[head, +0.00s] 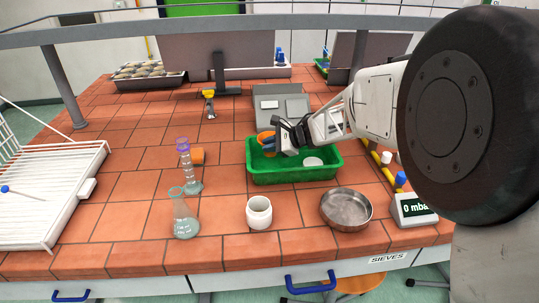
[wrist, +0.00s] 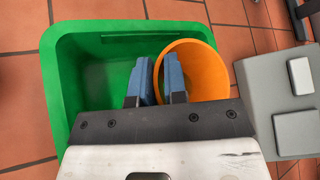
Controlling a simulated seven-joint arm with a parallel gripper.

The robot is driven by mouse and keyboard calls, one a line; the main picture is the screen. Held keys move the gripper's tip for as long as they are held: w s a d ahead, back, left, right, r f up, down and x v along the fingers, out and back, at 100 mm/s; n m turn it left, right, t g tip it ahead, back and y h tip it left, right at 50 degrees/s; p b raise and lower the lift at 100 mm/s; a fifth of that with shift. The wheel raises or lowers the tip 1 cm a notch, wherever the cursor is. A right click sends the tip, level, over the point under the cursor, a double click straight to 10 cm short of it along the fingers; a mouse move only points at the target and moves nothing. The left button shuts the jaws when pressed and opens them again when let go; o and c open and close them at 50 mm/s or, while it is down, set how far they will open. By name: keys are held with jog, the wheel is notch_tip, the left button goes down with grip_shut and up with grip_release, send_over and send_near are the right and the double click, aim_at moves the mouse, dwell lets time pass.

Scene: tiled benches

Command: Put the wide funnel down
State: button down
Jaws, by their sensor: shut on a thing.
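The wide funnel (head: 265,139) is an orange, wide-mouthed piece at the back left of the green tub (head: 296,177) in the head view. In the wrist view the orange funnel (wrist: 200,72) shows its open mouth over the right part of the green tub (wrist: 57,100). My gripper (head: 279,145) is shut on the funnel's wall, with one blue-padded finger on each side of its left rim in the wrist view (wrist: 159,82). The funnel's lower end is hidden, so I cannot tell if it touches the tub floor.
A white piece (head: 313,162) lies in the tub. A grey balance (head: 281,106) stands behind it. In front are a white jar (head: 259,213) and a metal sieve pan (head: 346,209).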

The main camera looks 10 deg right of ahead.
aim_at(270, 154)
jog(key=shift+f, duration=1.85)
jog(key=c, duration=1.1)
grip_release()
jog(key=shift+f, duration=0.1)
jog(key=shift+c, duration=0.2)
jog(key=shift+s+d+r, duration=0.2)
jog(key=shift+d+r, duration=0.25)
jog(key=shift+d, duration=0.1)
jog(key=v, duration=1)
jog(key=shift+s+d+r, duration=0.15)
jog(key=shift+d, duration=0.1)
jog(key=shift+r, duration=0.1)
